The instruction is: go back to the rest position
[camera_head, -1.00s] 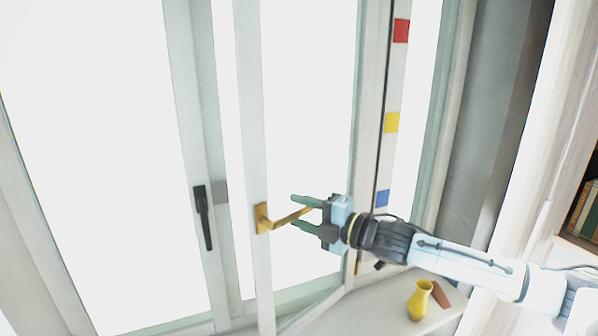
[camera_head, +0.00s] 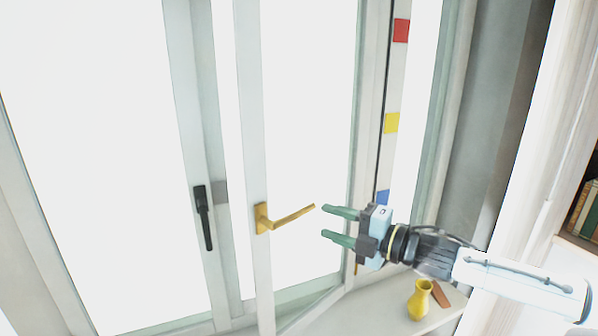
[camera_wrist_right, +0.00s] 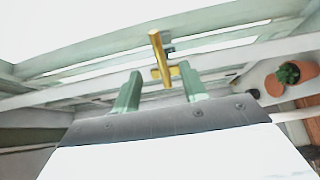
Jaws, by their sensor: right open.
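My right gripper (camera_head: 333,226) is open and empty in the head view, its green fingers pointing left. It is just right of the gold window handle (camera_head: 290,218) and apart from it. The handle sits on the edge of a window sash (camera_head: 254,130) that stands ajar. In the right wrist view the gold handle (camera_wrist_right: 158,58) shows beyond the open fingers (camera_wrist_right: 160,90), with nothing between them. My left gripper is not in view.
A black handle (camera_head: 203,218) is on the left window frame. A yellow vase (camera_head: 419,300) and a small brown object (camera_head: 440,295) stand on the white sill below my right arm. A bookshelf (camera_head: 585,205) is at the right edge. A potted plant (camera_wrist_right: 288,74) shows in the wrist view.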

